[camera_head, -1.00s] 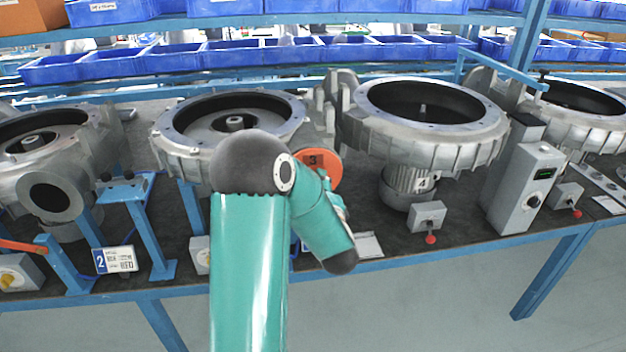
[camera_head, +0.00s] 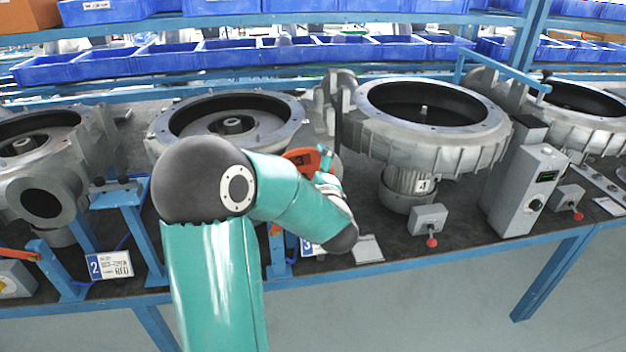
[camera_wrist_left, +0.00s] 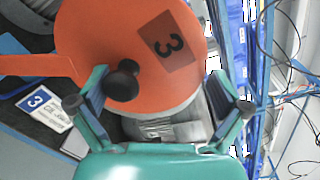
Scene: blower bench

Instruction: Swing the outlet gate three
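The outlet gate three is an orange disc (camera_head: 300,158) with a dark "3" label, beside blower housing three (camera_head: 228,122) in the head view. My forearm hides its lower part. In the left wrist view the orange disc (camera_wrist_left: 120,40) fills the upper middle, with an orange arm (camera_wrist_left: 35,65) running left and a black knob (camera_wrist_left: 122,80) in front. My left gripper (camera_wrist_left: 160,90) is open, its fingers apart, with the knob between them near the left finger. I see no clear grip on the gate. In the head view my left gripper (camera_head: 328,172) is close to the disc's right side. My right gripper is not in view.
Blower four (camera_head: 422,125) stands right of the gate, with a grey switch box (camera_head: 429,217) in front. A grey control box (camera_head: 525,190) is farther right. Blower two (camera_head: 45,160) is at left. A blue "3" card (camera_wrist_left: 42,108) lies beside the gate.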

